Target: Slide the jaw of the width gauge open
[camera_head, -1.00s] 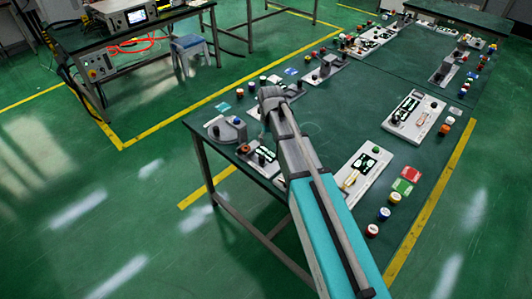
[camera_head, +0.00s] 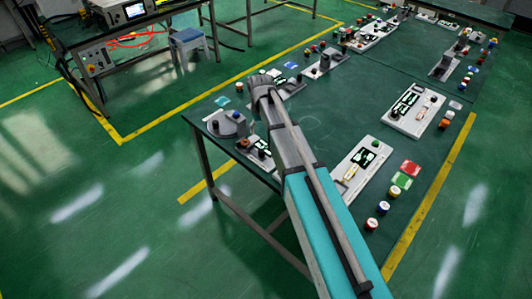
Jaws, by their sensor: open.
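I cannot tell for certain which fixture is the width gauge. A pale panel (camera_head: 362,170) on the near part of the green table carries dark-and-white pieces and a yellowish slender part; these are too small to read as a gauge jaw. A second pale panel (camera_head: 415,110) with similar pieces lies farther back on the right. My teal and grey arm reaches up over the near table, and its grey far end is above the left side, left of the near panel. My gripper's fingers do not show; they seem hidden behind the arm.
A grey fixture with a dark knob (camera_head: 228,124) stands at the table's left corner. More fixtures stand farther back. The table's middle (camera_head: 330,120) is mostly clear.

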